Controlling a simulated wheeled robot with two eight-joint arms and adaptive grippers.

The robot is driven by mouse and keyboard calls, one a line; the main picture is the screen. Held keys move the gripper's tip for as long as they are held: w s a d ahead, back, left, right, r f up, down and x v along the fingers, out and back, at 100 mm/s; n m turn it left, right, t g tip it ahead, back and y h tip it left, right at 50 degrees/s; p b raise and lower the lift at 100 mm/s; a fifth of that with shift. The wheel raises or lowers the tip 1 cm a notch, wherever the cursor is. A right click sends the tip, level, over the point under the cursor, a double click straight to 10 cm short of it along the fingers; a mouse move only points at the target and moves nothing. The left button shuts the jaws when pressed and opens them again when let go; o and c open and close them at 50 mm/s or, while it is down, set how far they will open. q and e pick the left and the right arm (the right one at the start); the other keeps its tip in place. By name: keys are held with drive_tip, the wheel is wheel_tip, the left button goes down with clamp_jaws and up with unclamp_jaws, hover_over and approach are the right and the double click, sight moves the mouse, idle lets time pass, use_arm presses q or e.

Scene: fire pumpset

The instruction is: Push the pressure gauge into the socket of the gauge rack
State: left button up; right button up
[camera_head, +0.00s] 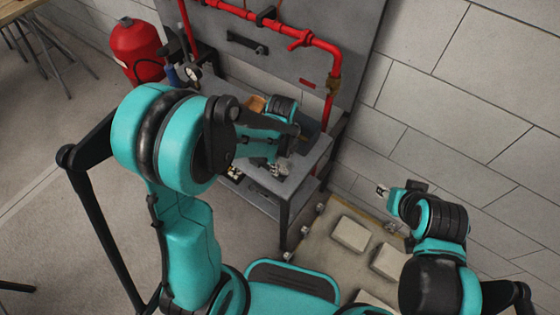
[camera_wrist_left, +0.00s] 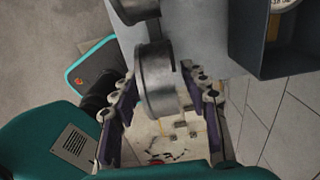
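My left gripper (camera_head: 283,160) is over the grey bench below the back panel. In the left wrist view, the fingers of the left gripper (camera_wrist_left: 160,82) stand close on both sides of a round metal casing, which I take for the pressure gauge (camera_wrist_left: 158,90). It is seen edge-on between the fingertips, its face hidden. A second metal round part (camera_wrist_left: 137,8) is just beyond it at the top edge. I cannot make out the rack's socket. My right gripper (camera_head: 384,191) is by the wall at the right, away from the bench; its fingers are too small to read.
The grey bench (camera_head: 303,165) stands against a panel with red pipes (camera_head: 290,38). A dark open box (camera_wrist_left: 275,45) is close on the right in the wrist view. A red extinguisher (camera_head: 137,48) stands at the left. Pale blocks (camera_head: 351,234) lie on a pallet at the lower right.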

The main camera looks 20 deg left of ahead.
use_arm(q)
drive_tip(key=shift+r, duration=0.2)
wheel_tip(320, 180, up, 12)
drive_tip(key=shift+a+f, duration=0.1)
drive_tip(key=shift+s+a+r+n+t, duration=0.2)
drive_tip(key=shift+s+r+n+t, duration=0.15)
drive_tip(key=shift+n, duration=0.35)
drive_tip(key=s+a+r+n+t, duration=0.1)
drive_tip(key=s+a+n+t, duration=0.1)
drive_tip(key=n, duration=0.8)
drive_tip(key=s+a+r+n+t, duration=0.1)
drive_tip(key=s+a+n+t, duration=0.1)
drive_tip(key=s+n+t, duration=0.2)
drive_tip(key=s+n, duration=0.3)
drive_tip(key=n, duration=0.3)
drive_tip(key=shift+s+r+n, duration=0.3)
drive_tip(key=shift+r, duration=0.1)
drive_tip(key=shift+a+t, duration=0.1)
drive_tip(key=shift+t, duration=0.15)
